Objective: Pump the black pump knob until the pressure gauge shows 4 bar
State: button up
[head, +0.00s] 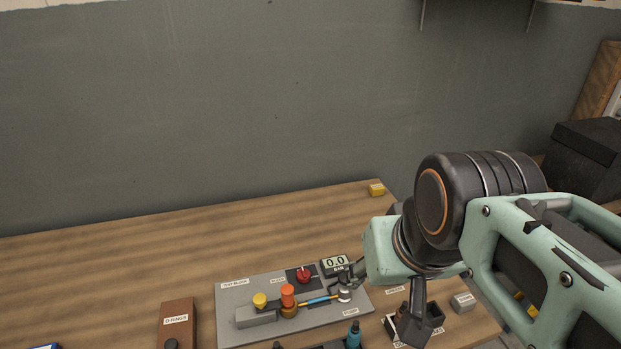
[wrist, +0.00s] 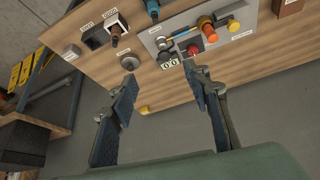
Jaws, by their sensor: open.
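A grey board (head: 224,302) lies on the wooden bench and carries a small digital gauge (head: 335,263) that reads 0.0. The gauge also shows in the wrist view (wrist: 170,64). A red knob (head: 304,276) sits on a dark plate beside the gauge. I cannot clearly make out a black pump knob in either view; my arm covers the area right of the gauge in the head view. My gripper (wrist: 162,88) is open and empty, its two fingers apart, with the bench and board beyond them. In the head view the wrist hangs over the bench's right part.
An orange knob (head: 288,293), a yellow knob (head: 260,299) and a blue tube (head: 318,300) are on the board. A brown O-rings box (head: 177,325) stands left. A teal-handled item (head: 354,335) is in front. A yellow block (head: 376,190) sits at the back edge. The bench's back left is clear.

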jog(key=shift+c, duration=0.4)
grip_shut()
dwell(1.2)
